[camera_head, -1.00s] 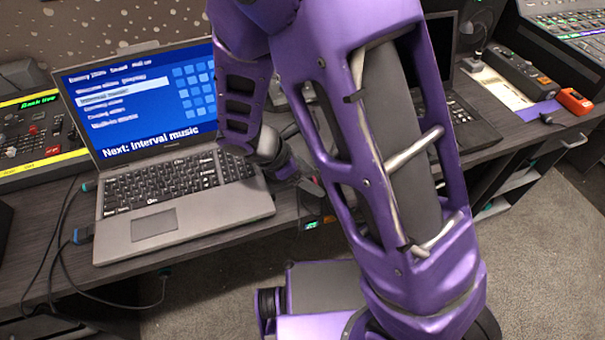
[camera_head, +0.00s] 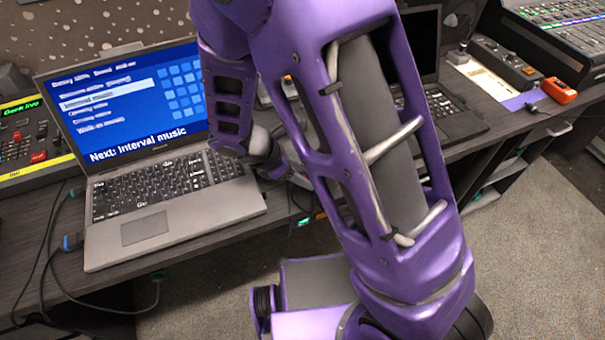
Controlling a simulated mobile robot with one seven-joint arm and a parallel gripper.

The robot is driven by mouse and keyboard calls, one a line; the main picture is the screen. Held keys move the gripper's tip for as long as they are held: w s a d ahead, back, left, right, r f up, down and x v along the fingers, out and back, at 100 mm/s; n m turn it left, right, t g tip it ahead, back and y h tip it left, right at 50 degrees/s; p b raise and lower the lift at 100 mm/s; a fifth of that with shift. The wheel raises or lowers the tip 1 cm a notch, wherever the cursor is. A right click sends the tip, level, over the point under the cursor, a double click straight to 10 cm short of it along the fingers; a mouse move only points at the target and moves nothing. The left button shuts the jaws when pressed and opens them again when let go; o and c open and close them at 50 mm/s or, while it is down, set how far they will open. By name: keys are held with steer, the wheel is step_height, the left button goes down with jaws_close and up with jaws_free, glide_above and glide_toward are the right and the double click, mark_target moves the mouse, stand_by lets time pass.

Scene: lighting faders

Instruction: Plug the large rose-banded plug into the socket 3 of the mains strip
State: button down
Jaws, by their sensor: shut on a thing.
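My gripper (camera_head: 284,172) is low over the desk, just right of the laptop, and is partly covered by my own purple arm. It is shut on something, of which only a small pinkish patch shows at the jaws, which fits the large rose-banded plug. The plug's shape and tilt cannot be made out. The mains strip and its socket 3 cannot be made out; my arm covers the desk to the right of the jaws.
An open laptop (camera_head: 145,226) with a blue screen stands left of my gripper. A second dark laptop (camera_head: 458,118) is behind my arm. Cables (camera_head: 50,255) run along the left desk edge. An orange box (camera_head: 559,90) and a mixing desk (camera_head: 570,35) are at the right.

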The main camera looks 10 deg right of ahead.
steer(key=shift+r+p, duration=2.2)
steer(key=shift+r, duration=0.35)
